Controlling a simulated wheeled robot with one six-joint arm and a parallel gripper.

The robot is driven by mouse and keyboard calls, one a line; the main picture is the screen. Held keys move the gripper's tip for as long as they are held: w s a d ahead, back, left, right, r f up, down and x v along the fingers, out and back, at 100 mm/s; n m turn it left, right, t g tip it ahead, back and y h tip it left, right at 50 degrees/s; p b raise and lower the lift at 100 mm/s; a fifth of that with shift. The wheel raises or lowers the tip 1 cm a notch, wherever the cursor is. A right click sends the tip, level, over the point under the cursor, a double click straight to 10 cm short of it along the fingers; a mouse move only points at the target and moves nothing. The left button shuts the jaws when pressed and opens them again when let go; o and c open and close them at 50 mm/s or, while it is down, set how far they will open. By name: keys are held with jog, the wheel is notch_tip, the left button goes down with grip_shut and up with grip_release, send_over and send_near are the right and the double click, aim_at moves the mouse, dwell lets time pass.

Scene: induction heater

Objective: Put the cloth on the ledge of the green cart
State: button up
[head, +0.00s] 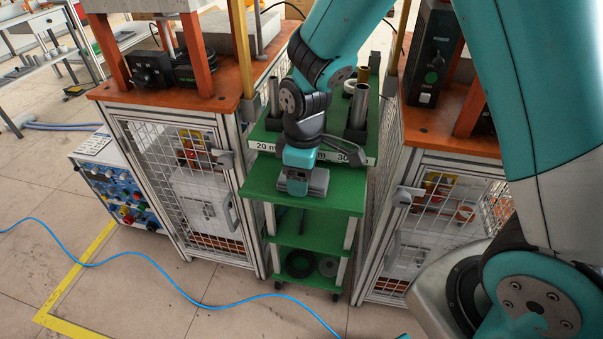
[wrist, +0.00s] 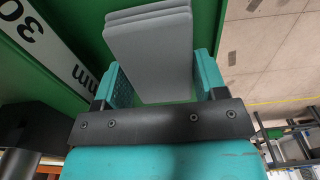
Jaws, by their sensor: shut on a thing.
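The cloth is a grey folded stack of several layers. In the wrist view the cloth (wrist: 150,50) lies between the teal fingers of my gripper (wrist: 158,80), which are shut on it. In the head view my gripper (head: 300,165) is over the front ledge of the green cart (head: 340,196), with the cloth (head: 318,183) under and in front of it. The cloth is at or just above the ledge; I cannot tell whether it touches. My gripper hides part of the cloth and of the label strip (head: 262,147) behind.
Metal tubes (head: 358,105) stand on the cart top behind the ledge. Caged machines with orange tops stand close on the left (head: 170,100) and right (head: 450,120). A blue hose (head: 150,262) crosses the floor in front. The ledge is bare beside the cloth.

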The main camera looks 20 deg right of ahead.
jog(key=shift+f, duration=0.15)
jog(key=o, duration=0.7)
notch_tip(320, 180, up, 12)
jog(key=p, duration=0.2)
jog(key=s+a+r+m+y, duration=0.1)
jog(key=s+r, duration=0.1)
jog(key=s, duration=0.4)
jog(key=s+a+r+m+y, duration=0.1)
jog(key=s+r, duration=0.2)
jog(key=s, duration=0.3)
jog(key=s+a+r+m+y, duration=0.1)
jog(key=s+a+r, duration=0.1)
jog(key=s, duration=0.5)
jog(key=shift+r+m+y, duration=0.4)
jog(key=shift+r, duration=0.25)
